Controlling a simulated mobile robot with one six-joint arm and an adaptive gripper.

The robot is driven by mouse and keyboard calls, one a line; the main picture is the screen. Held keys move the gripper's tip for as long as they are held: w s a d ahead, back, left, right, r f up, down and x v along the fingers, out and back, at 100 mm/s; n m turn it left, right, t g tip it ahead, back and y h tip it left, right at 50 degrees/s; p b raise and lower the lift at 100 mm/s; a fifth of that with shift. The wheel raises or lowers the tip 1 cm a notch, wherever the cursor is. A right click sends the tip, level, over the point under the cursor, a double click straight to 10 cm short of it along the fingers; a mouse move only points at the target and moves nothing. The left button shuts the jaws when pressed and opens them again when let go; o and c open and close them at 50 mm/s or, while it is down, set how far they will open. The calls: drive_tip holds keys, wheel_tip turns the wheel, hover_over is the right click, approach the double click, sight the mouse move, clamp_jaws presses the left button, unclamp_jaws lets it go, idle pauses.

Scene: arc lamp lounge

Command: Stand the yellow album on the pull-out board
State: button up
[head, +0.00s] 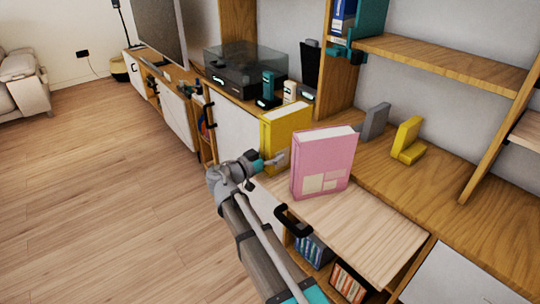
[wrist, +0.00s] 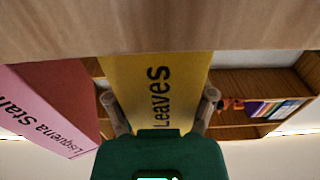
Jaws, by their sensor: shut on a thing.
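The yellow album (head: 283,128) is upright at the far left end of the pull-out board (head: 375,235), behind the pink album. My gripper (head: 272,161) is shut on its spine from the left. In the wrist view the yellow spine (wrist: 158,85), lettered "Leaves", sits between my two fingers (wrist: 160,105). The album's lower part is hidden by my gripper and the pink album in the head view, and the wrist view does not settle whether it touches the board. The board, pale wood with a black handle (head: 292,222), is pulled out.
A pink album (head: 323,165) stands on the board close beside the yellow one; it also shows in the wrist view (wrist: 50,110). A yellow bookend (head: 408,142) and a grey one (head: 375,122) stand on the shelf behind. The board's front right is clear.

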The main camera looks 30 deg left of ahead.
drive_tip(key=o, duration=1.3)
drive_tip(key=shift+c, duration=0.2)
drive_tip(key=shift+r, duration=0.1)
drive_tip(key=v, duration=1.2)
